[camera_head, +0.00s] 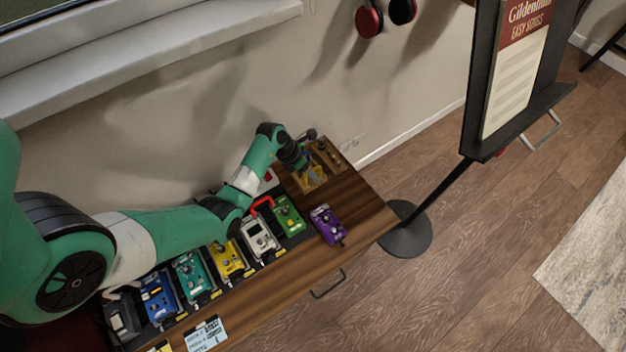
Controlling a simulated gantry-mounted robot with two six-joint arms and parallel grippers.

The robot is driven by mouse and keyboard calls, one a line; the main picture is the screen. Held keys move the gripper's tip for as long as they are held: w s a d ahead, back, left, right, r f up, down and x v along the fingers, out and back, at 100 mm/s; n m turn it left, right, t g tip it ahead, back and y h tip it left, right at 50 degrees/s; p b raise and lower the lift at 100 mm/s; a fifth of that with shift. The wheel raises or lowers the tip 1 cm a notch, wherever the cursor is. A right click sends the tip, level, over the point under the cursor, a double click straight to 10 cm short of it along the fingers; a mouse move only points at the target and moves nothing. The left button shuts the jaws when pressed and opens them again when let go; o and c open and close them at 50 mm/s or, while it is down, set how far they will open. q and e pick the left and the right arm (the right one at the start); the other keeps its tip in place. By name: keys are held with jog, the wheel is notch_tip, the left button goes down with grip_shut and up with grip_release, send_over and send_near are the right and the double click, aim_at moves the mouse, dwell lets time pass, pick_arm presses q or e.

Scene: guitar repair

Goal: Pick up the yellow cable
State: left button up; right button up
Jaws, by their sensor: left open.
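My left arm comes in from the left over the wooden cabinet. My left gripper (308,168) is open and points down into a wooden compartment box (338,165) at the cabinet's far end. A small yellow thing, which looks like the yellow cable (313,182), lies in the box right by the fingers. The gripper partly hides it. I cannot tell whether the fingers touch it. My right gripper is not in view.
A row of pedals stands on the cabinet, including a green one (288,214) and a white one (260,238). A red cable (262,204) lies near them. A purple pedal (327,225) sits apart. A black music stand (405,228) is at right.

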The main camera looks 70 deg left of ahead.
pick_arm(q)
grip_shut()
jog(key=shift+r, duration=0.1)
dwell(0.4)
